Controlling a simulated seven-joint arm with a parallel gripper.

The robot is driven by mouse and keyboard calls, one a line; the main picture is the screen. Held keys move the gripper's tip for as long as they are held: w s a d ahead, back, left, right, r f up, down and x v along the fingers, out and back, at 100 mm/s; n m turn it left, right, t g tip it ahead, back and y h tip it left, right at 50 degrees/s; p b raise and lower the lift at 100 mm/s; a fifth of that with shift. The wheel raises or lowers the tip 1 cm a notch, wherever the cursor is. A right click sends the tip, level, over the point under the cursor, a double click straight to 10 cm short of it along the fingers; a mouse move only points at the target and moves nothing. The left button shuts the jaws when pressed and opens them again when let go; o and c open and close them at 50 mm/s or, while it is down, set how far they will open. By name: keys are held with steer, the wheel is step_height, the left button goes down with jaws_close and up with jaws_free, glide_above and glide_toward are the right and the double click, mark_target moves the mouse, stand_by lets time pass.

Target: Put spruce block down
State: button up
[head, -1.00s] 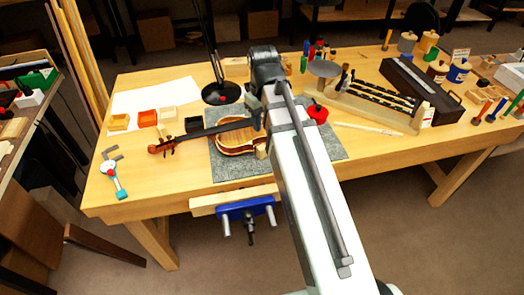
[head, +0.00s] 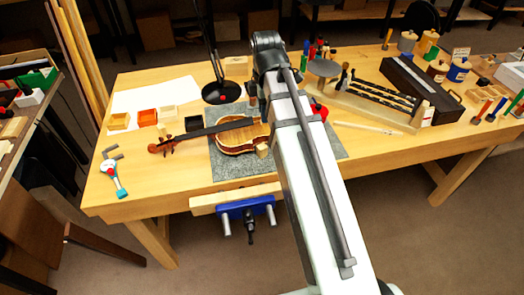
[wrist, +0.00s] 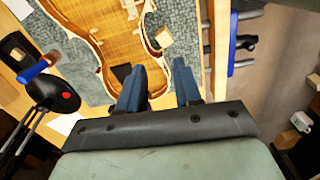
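A small pale wooden block, likely the spruce block (head: 262,150), sits at the near edge of the violin body (head: 237,137). It also shows in the wrist view (wrist: 163,38), beside the violin's edge over the grey mat (head: 228,169). In the head view my arm hides the gripper. I cannot tell whether the block touches the violin.
A desk lamp (head: 220,92) stands behind the violin. Small trays (head: 147,117) and a black box (head: 194,124) are left of it. A blue vise (head: 246,210) hangs at the front edge. A tool rack (head: 375,105) is at right. Another wooden block (head: 236,66) lies at the back.

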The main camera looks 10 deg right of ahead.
mark_target(264, 145)
steer(key=shift+s+a+f+n, duration=0.1)
steer(key=shift+f+n, duration=0.75)
steer(key=shift+f, duration=1.45)
steer(key=shift+w+d+f+n, duration=0.1)
steer(key=shift+f+n, duration=0.8)
steer(key=shift+f, duration=1.45)
steer(key=shift+s+a+f+n, duration=0.1)
steer(key=shift+f+n, duration=0.75)
steer(key=shift+f, duration=1.45)
steer(key=shift+c, duration=0.3)
jaws_close()
